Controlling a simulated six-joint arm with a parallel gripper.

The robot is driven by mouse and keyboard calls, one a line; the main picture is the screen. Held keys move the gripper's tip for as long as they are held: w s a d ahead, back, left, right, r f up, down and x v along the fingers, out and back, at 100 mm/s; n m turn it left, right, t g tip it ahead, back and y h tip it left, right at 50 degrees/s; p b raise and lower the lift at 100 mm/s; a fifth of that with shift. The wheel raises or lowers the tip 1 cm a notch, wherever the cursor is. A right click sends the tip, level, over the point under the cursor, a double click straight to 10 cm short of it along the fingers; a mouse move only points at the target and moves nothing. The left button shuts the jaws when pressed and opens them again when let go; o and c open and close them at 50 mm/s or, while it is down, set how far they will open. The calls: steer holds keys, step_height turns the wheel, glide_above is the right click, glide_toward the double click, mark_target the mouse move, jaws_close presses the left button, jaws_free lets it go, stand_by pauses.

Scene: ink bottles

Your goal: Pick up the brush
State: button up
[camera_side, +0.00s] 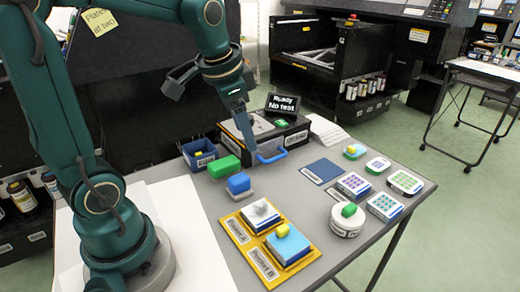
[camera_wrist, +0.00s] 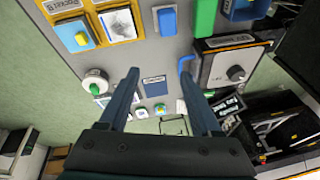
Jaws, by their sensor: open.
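I cannot pick out a brush for certain in either view. My gripper (camera_side: 250,146) is open and empty, pointing down above the grey table beside the black-and-white device (camera_side: 285,137). In the wrist view, its two dark fingers (camera_wrist: 160,82) are spread apart with nothing held between them. A blue block on a pale base (camera_side: 239,184) stands left of the gripper and also shows in the wrist view (camera_wrist: 167,20). A long green block (camera_side: 224,167) lies behind it. A bent blue handle (camera_side: 271,156) is close to the fingertips; contact is unclear.
A yellow tray (camera_side: 237,230) with two pockets holds boxes at the front. A blue bin (camera_side: 199,153) stands at the back left. A round white pot with a green top (camera_side: 347,220) and several small pads stand at right. A flat blue pad (camera_side: 322,170) lies mid-table.

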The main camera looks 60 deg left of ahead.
steer(key=n+g, duration=0.1)
steer(key=g, duration=0.1)
glide_toward(224, 162)
steer(key=w+d, duration=0.3)
steer(key=shift+n+g+h, duration=0.6)
steer(key=shift+n+g, duration=0.2)
steer(key=a+f, duration=0.1)
steer(key=f, duration=0.1)
steer(key=s+a+f, duration=0.1)
steer(key=f, duration=0.1)
steer(key=a+f, duration=0.2)
steer(key=shift+s, duration=0.3)
steer(key=shift+s+f, duration=0.1)
steer(key=shift+f, duration=2.4)
jaws_close()
steer(key=shift+r, duration=0.15)
